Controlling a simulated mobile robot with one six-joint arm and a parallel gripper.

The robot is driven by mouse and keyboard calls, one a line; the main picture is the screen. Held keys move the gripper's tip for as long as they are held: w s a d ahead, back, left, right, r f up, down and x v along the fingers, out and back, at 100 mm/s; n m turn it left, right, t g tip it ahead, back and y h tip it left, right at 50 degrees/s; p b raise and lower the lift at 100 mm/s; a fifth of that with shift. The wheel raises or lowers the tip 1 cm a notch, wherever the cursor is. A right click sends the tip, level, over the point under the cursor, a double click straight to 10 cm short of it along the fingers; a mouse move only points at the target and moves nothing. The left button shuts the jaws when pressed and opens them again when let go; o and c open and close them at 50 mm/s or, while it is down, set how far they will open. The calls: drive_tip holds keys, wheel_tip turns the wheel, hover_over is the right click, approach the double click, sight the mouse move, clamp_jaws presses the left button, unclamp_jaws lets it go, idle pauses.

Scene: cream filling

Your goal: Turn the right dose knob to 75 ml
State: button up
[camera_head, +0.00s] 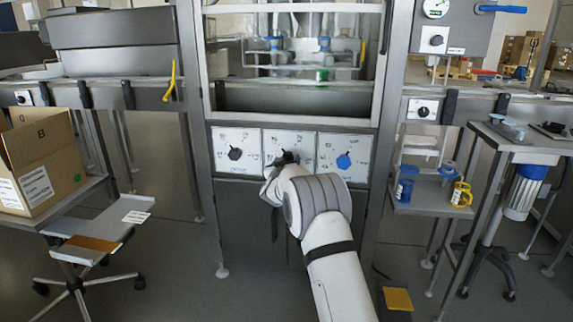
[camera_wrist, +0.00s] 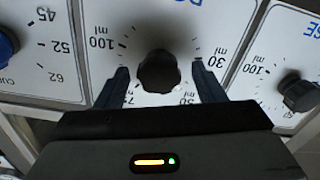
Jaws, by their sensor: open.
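The right dose knob (camera_wrist: 158,72) is a round black knob on the white middle dial panel (camera_head: 274,139), whose scale shows 30, 50, 75 and 100 ml. In the wrist view it sits between the two dark fingers of my gripper (camera_wrist: 160,68), one on each side. The gripper is open, with a visible gap between each finger and the knob. In the head view my gripper (camera_head: 282,160) covers most of this knob. I cannot tell which mark the knob points to.
Another black dose knob (camera_head: 235,153) is on the left panel, and a blue knob (camera_head: 344,161) is on the right panel. A cardboard box (camera_head: 45,160) stands at the left. Blue and yellow cups (camera_head: 461,193) stand on a side shelf at the right.

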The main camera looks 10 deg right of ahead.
drive_tip(key=shift+w+d, duration=0.1)
drive_tip(key=shift+w, duration=0.25)
drive_tip(key=shift+c, duration=0.2)
drive_tip(key=c, duration=0.9)
drive_tip(key=shift+c, duration=0.2)
drive_tip(key=shift+m, duration=0.4)
drive_tip(key=shift+m+b, duration=3.05)
drive_tip(key=shift+m, duration=3.85)
